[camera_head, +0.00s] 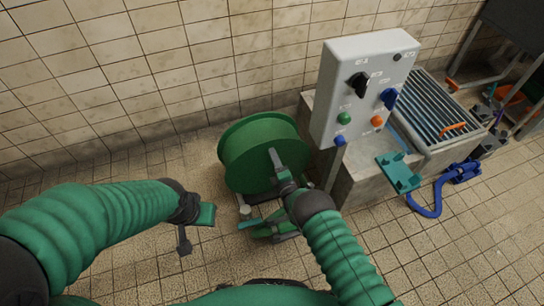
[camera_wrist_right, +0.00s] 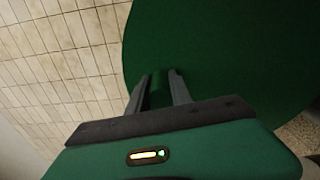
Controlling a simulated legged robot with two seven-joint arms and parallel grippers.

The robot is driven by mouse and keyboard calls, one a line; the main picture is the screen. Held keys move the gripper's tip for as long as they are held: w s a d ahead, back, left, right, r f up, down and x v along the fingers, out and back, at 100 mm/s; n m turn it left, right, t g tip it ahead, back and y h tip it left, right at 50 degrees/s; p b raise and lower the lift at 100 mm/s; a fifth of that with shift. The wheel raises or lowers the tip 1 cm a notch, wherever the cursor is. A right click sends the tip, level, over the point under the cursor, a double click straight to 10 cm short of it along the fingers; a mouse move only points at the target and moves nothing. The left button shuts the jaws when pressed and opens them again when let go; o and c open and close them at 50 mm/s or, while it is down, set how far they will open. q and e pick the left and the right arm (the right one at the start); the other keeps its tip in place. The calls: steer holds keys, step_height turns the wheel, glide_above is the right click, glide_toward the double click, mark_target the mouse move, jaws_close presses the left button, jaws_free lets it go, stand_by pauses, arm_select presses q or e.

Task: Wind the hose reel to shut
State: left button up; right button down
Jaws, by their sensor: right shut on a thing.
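The green hose reel (camera_head: 248,140) stands on the floor by the wall, its round face tilted up. It also fills much of the right wrist view (camera_wrist_right: 230,50). My right gripper (camera_head: 275,158) reaches over the reel's face. In the right wrist view its two fingers (camera_wrist_right: 160,85) are shut on a green part in front of the reel, which I take to be the handle; its ends are hard to see. My left gripper (camera_head: 188,240) hangs empty over the floor left of the reel; its finger gap does not show clearly.
A grey control box (camera_head: 365,90) with knobs and buttons stands close right of the reel. Beyond it are a concrete block with a metal grating (camera_head: 440,108) and a blue hose (camera_head: 435,200) on the floor. The tiled floor at left is clear.

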arm_select(q)
steer(key=shift+s+a, duration=0.1)
steer(key=shift+a, duration=0.3)
arm_select(e)
steer(key=shift+s+a+f+n, duration=0.1)
steer(key=shift+s+a+n, duration=0.1)
steer(key=shift+a+n, duration=0.1)
steer(key=c, duration=1.2)
jaws_free()
steer(key=shift+f, duration=0.1)
steer(key=shift+o, duration=0.2)
